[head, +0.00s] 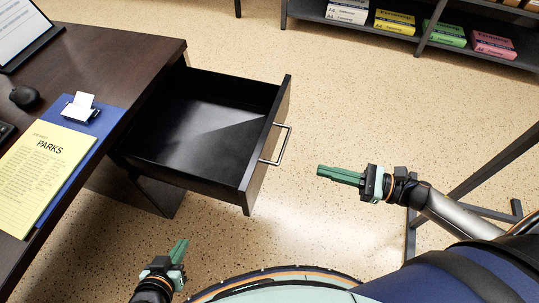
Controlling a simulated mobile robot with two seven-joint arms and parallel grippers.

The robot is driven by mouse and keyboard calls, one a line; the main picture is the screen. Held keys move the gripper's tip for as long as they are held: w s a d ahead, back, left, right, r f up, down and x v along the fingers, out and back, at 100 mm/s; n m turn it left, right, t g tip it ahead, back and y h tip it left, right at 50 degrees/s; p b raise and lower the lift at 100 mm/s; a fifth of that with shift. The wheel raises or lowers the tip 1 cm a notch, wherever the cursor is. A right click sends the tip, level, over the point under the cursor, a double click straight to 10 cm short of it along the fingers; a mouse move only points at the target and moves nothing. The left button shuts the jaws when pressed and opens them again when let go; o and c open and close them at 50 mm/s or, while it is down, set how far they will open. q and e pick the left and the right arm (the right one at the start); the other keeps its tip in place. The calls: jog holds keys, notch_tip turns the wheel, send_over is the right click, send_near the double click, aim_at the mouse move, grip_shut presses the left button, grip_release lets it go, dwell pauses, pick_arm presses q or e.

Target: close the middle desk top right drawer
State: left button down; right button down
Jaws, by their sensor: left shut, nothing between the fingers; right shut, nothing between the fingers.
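The top right drawer (195,163) of the dark wooden desk (105,52) is pulled well out, and its inside looks empty. Its front panel (264,150) faces right and carries a metal bar handle (283,145). My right gripper (320,171) is shut and empty, to the right of the handle and apart from it, with its green fingers pointing left. My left gripper (184,243) is shut and empty, below the drawer in the picture, with its fingers pointing up and slightly right.
On the desktop are a blue clipboard (103,122) with a yellow sheet (40,165), a mouse (24,97) and a screen (24,30). A shelf (460,50) with paper packs stands at the back right. Dark metal legs (480,178) stand at right. Speckled floor is clear between.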

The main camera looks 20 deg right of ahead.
aim_at(261, 155)
jog(key=x, duration=1.3)
jog(key=shift+r, duration=0.1)
jog(key=shift+w+a, duration=0.15)
